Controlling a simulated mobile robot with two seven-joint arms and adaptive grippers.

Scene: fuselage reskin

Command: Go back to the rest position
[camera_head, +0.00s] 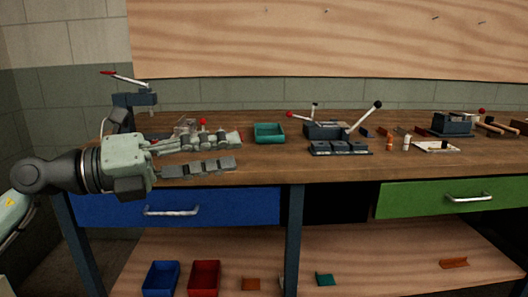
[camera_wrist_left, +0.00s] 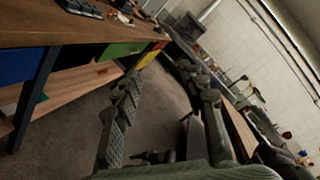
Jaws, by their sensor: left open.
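My left gripper (camera_head: 236,150) comes in from the left in the head view, in front of the workbench's (camera_head: 400,168) left part. Its two fingers point right and are spread apart, with nothing between them. In the left wrist view, the gripper (camera_wrist_left: 170,92) is open too, with only floor and distant furniture beyond it. The fingers hide part of the bench top and its front edge. My right gripper is in neither view.
A teal tray (camera_head: 269,139), a dark fixture with levers (camera_head: 325,130) and small parts stand on the bench. Blue (camera_head: 220,207) and green (camera_head: 450,198) drawers are below. Blue (camera_head: 161,278) and red (camera_head: 205,278) bins sit on the lower shelf. Floor (camera_wrist_left: 155,105) beside the bench looks clear.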

